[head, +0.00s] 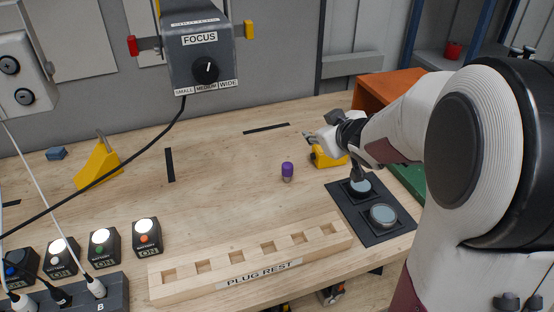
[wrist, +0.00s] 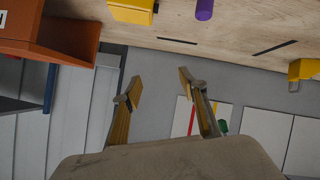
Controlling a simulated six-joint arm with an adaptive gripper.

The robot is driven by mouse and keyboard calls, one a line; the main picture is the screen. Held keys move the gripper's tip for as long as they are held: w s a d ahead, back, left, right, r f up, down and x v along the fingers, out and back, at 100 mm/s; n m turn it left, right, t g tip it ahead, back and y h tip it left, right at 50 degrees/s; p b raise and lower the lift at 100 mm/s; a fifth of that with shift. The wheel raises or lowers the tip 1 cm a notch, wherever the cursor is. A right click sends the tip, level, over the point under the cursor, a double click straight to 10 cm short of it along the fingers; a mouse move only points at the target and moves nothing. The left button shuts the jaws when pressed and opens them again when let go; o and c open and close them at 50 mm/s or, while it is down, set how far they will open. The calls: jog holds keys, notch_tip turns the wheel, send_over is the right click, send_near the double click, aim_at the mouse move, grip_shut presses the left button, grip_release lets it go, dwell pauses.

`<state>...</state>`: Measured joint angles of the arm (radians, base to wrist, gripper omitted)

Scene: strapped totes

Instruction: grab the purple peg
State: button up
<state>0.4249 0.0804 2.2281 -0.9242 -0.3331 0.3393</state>
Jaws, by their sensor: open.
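The purple peg (head: 287,171) stands upright on the wooden table, left of my gripper in the head view. It has a purple top and a paler lower end. In the wrist view the purple peg (wrist: 204,9) is cut off by the top edge. My gripper (head: 310,137) is to the right of and behind the peg, apart from it. In the wrist view my gripper (wrist: 158,80) has its two fingers spread wide with nothing between them.
A wooden plug rest (head: 250,271) lies along the front. A black pad (head: 350,208) with round discs is at right. A yellow block (head: 326,158) is near my gripper, with an orange bin (head: 385,88) behind. The table around the peg is clear.

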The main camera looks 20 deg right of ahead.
aim_at(292, 168)
jog(key=f+n+y, duration=0.1)
jog(key=f+y, duration=0.1)
jog(key=f, duration=0.2)
jog(key=w+a+f+n+y, duration=0.1)
jog(key=f+y, duration=0.2)
jog(key=f, duration=0.1)
jog(key=f+n+y, duration=0.1)
jog(key=f+y, duration=0.1)
jog(key=f, duration=0.2)
jog(key=shift+w+a+f+g+y, duration=0.1)
jog(key=shift+w+a+g+y, duration=0.2)
jog(key=shift+a, duration=0.1)
jog(key=shift+s+a+f+y, duration=0.3)
jog(key=shift+s+f+y, duration=0.1)
jog(key=shift+y, duration=0.1)
jog(key=shift+x, duration=1.35)
jog(key=shift+f+x, duration=0.2)
jog(key=shift+x, duration=1.1)
jog(key=shift+f+x, duration=0.15)
jog(key=shift+x, duration=1.1)
jog(key=shift+s, duration=0.15)
grip_shut()
